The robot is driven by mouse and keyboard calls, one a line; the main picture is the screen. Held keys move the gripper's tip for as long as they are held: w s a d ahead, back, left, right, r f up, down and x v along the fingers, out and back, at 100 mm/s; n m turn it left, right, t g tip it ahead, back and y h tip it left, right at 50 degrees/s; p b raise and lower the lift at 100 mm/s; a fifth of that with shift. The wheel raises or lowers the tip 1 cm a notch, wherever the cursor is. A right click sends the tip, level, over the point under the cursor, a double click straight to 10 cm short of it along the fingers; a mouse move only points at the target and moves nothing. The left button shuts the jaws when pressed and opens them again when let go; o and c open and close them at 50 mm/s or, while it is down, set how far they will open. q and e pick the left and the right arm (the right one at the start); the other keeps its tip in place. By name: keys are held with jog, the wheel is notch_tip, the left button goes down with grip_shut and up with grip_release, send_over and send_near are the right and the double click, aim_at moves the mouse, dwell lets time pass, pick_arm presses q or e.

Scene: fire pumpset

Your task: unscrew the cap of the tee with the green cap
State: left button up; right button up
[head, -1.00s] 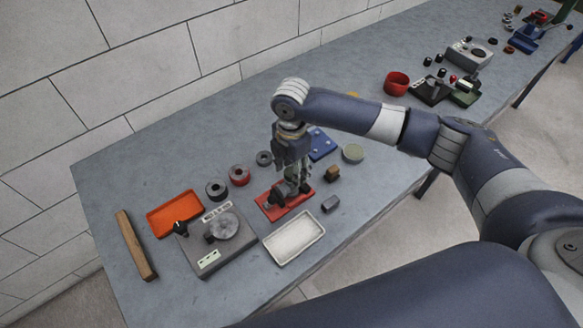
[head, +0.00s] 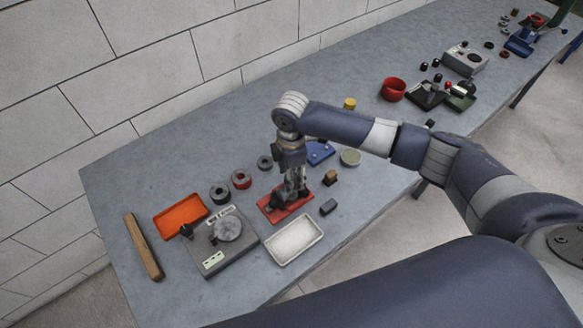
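My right arm reaches in from the right, and its gripper (head: 292,192) points down over a red plate (head: 272,212) on the bench. A dark grey fitting (head: 279,203) stands on the plate, at or against the fingertips. The gripper covers much of it, so I cannot tell whether it is a tee or whether the fingers close on it. I cannot make out a green cap there. A dark fixture with a dark green base (head: 461,102) stands farther right, its details too small to tell. My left gripper is not in view.
A red bowl (head: 393,90) stands farther right. The bench's back-left is clear.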

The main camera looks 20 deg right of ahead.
jog(key=shift+m, duration=0.3)
jog(key=m+p, duration=0.2)
jog(key=p, duration=0.1)
jog(key=shift+r+m, duration=0.2)
jog(key=shift+m, duration=0.2)
jog(key=shift+f+m+p, duration=0.2)
jog(key=shift+m+p, duration=0.75)
jog(key=shift+m, duration=0.05)
jog(key=shift+r+m+p, duration=0.15)
jog(key=shift+m+p, duration=0.55)
jog(key=shift+p, duration=0.15)
jog(key=shift+f+m, duration=0.25)
jog(key=shift+m, duration=0.85)
jog(key=m, duration=1)
